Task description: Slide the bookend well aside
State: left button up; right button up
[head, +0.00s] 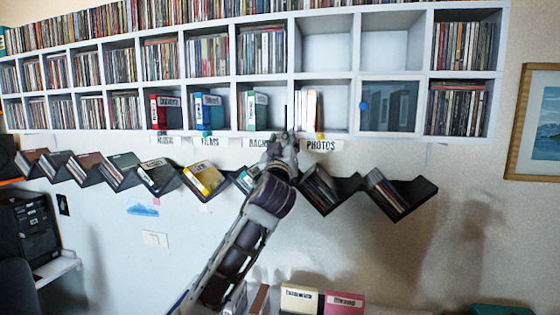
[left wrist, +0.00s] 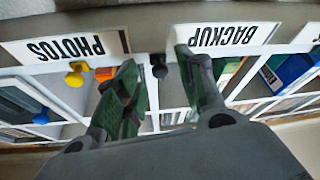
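My left gripper (head: 284,138) is raised in front of the lower shelf row, between the BACKUP label (head: 257,143) and the PHOTOS label (head: 321,146). In the left wrist view the gripper (left wrist: 157,62) is open, with a black knob (left wrist: 159,68) showing in the gap between its fingers. Contact with the knob cannot be told. A thin dark upright (head: 286,112) stands just above the gripper in the head view; it may be the bookend, but the gripper hides its lower part. My right gripper is not in view.
A translucent panel with a blue knob (head: 364,106) covers the compartment to the right. Upright cases stand to the left, including a green one (head: 256,111). A black zigzag rack (head: 400,197) of discs runs below the shelf.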

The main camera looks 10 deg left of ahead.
pick_arm(q)
jog(key=v, duration=1)
jog(key=shift+s, duration=0.45)
jog(key=shift+f, duration=0.1)
